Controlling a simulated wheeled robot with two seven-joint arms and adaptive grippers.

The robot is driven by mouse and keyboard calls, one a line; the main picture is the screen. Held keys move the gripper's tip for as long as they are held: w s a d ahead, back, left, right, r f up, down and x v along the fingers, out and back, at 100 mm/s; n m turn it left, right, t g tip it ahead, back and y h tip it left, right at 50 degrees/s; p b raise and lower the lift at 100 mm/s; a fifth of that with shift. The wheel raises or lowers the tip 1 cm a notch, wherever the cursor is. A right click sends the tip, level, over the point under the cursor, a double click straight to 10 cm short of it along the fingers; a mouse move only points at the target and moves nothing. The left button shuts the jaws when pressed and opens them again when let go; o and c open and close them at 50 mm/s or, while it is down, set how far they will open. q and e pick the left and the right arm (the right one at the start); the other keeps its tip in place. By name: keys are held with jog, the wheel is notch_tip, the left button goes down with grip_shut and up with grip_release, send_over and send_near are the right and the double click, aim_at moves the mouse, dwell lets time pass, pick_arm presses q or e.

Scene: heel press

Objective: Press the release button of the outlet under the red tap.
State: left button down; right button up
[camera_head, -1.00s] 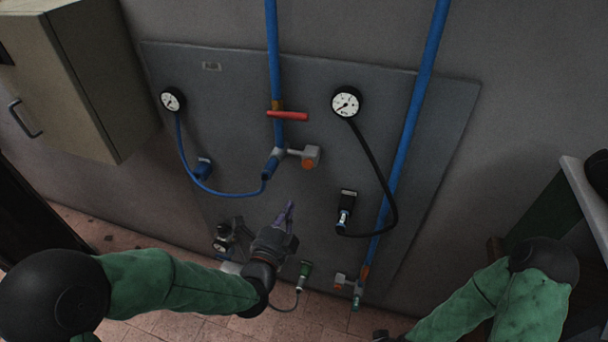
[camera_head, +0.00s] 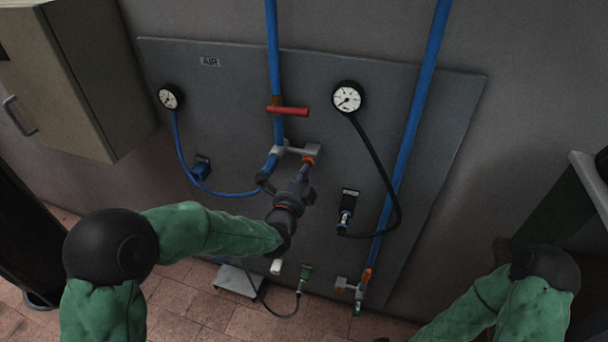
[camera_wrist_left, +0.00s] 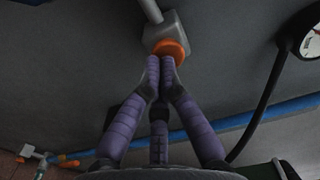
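The red tap (camera_head: 288,111) sits on the left blue pipe on the wall panel. Below it is a grey outlet block (camera_head: 305,150) with an orange button (camera_head: 310,159), partly covered by my fingertips in the head view. My left gripper (camera_head: 304,170) reaches up to this button from below. In the left wrist view its purple fingertips (camera_wrist_left: 160,66) are together, with nothing between them. They overlap the lower edge of the orange button (camera_wrist_left: 171,48); whether they touch it I cannot tell. My right gripper is out of view; only its arm shows at lower right.
A blue hose (camera_head: 225,193) joins the left pipe just beside my gripper. A black hose (camera_head: 392,200) hangs from the right gauge (camera_head: 348,97). A second outlet (camera_head: 346,285) is low on the right blue pipe (camera_head: 409,135). A cabinet (camera_head: 75,80) stands at left.

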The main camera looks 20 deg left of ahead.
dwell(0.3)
pick_arm(q)
jog(key=shift+w+r+b, duration=0.25)
jog(key=shift+w+b, duration=0.05)
jog(key=shift+w, duration=0.55)
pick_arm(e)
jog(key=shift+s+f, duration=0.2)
pick_arm(q)
jog(key=shift+a+r, duration=0.1)
